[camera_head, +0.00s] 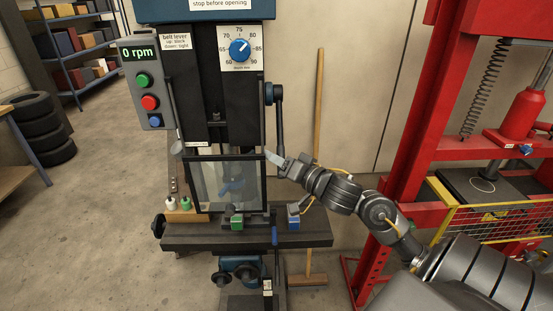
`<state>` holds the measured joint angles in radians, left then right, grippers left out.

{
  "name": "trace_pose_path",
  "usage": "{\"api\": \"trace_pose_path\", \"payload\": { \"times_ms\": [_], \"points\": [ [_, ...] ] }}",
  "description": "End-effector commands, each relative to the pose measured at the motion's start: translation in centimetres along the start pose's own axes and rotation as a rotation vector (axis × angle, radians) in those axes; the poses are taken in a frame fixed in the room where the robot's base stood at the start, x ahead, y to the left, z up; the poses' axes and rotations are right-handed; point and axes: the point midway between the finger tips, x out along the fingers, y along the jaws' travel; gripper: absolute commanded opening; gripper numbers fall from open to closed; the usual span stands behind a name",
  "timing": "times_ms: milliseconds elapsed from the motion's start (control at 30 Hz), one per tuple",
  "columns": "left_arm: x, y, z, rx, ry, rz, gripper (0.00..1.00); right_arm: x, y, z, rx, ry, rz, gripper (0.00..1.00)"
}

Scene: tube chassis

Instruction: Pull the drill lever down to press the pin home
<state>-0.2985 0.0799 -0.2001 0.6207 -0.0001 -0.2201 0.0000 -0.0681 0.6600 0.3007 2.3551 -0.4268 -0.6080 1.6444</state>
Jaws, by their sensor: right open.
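The drill press (205,100) stands in the middle of the head view. Its drill lever (280,118) is on the right side of the column, with a blue hub at the top and a dark arm hanging down. My right gripper (283,182) is open, just below the lever and at the right edge of the clear guard (196,180). I see nothing between its fingers. I cannot tell whether a finger touches the lever or guard. The pin cannot be made out; the area behind the guard is dim. My left gripper is not in view.
The display (138,54) reads 0 rpm. The work table (200,241) carries small green and blue blocks and bottles. A broom (319,110) leans behind my right arm. A red press (415,110) with a yellow guard stands right. Stacked tyres (43,130) and open floor are left.

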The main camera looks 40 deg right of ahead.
Motion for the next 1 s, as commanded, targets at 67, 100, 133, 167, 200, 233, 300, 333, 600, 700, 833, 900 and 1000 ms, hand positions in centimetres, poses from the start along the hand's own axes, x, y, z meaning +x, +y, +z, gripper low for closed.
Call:
{"api": "trace_pose_path", "payload": {
  "times_ms": [67,100,133,167,200,233,300,333,600,700,833,900,1000],
  "points": [
    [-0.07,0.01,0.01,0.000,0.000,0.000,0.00,0.40,-0.08,0.00,0.000,0.000,-0.001,0.41],
    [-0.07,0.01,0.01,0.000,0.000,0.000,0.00,0.49,-0.07,0.03,0.000,-0.001,-0.001,0.41],
    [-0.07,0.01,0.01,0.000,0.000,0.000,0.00,0.54,-0.06,0.05,0.000,-0.001,-0.001,0.41],
    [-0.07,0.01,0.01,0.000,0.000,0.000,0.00,0.57,-0.05,0.06,0.000,-0.001,-0.001,0.41],
    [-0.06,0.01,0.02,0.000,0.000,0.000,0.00,0.58,-0.03,0.07,-0.001,-0.001,-0.001,0.41],
    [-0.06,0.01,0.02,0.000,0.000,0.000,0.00,0.58,-0.03,0.07,-0.001,-0.001,-0.001,0.41],
    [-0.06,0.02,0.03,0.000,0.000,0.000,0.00,0.57,-0.03,0.08,-0.001,-0.001,-0.001,0.41],
    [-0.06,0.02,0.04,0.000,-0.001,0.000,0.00,0.57,-0.02,0.08,-0.001,-0.001,-0.001,0.41],
    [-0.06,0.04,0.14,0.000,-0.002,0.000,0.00,0.55,-0.03,0.07,-0.001,-0.001,-0.001,0.11],
    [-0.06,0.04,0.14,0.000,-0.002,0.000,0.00,0.54,-0.03,0.07,-0.001,-0.001,-0.001,0.00],
    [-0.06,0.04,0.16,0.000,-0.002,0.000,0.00,0.54,-0.02,0.06,-0.001,-0.001,-0.001,0.00],
    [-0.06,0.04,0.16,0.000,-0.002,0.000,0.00,0.54,-0.02,0.06,-0.001,-0.001,-0.001,0.00],
    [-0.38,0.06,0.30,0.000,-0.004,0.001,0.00,1.04,-0.38,0.26,0.001,-0.005,-0.008,0.00]
  ]
}}
